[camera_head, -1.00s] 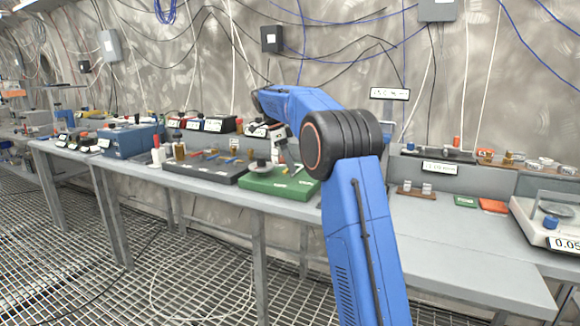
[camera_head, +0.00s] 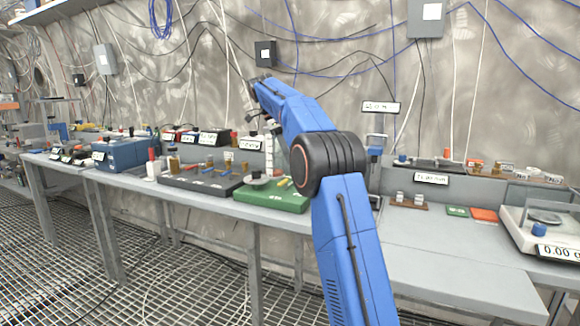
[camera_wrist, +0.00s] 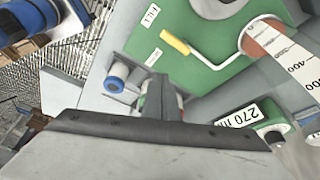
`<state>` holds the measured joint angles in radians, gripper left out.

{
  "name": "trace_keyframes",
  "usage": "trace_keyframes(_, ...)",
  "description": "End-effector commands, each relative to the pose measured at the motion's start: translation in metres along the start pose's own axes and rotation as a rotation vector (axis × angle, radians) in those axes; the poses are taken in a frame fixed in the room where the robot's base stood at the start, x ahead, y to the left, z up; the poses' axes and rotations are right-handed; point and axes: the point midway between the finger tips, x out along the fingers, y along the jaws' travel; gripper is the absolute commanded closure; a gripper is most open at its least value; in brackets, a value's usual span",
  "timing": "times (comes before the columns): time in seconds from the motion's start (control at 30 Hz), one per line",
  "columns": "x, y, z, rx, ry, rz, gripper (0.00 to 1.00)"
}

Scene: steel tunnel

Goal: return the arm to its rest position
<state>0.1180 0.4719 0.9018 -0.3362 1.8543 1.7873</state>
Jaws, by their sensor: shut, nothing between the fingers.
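My blue arm rises from the bottom of the head view, bends at its black elbow and reaches up and left over the bench. My gripper (camera_head: 274,128) is small and partly hidden there, above the green board (camera_head: 270,199). In the wrist view my gripper (camera_wrist: 160,98) is shut and empty, with its fingers close together beyond the dark bracket. The green board (camera_wrist: 195,60) lies below it with a white crank with a yellow handle (camera_wrist: 178,43) and a white graduated cylinder (camera_wrist: 290,57). A blue-capped vial (camera_wrist: 118,76) shows beside the fingers.
A dark tray (camera_head: 200,187), a blue box (camera_head: 122,154) and bottles (camera_head: 173,158) stand left of the green board. A balance (camera_head: 550,232) is at the right, beside an orange pad (camera_head: 484,214). The front right bench top (camera_head: 450,270) is clear.

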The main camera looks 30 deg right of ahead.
Motion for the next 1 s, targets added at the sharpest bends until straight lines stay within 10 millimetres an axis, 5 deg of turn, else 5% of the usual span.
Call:
trace_keyframes(0.77, -0.011, 0.000, -0.001, -0.003, -0.001, 0.000, 1.00)
trace_keyframes(1.0, -0.021, 0.031, -0.005, -0.133, -0.023, -0.033, 1.00)
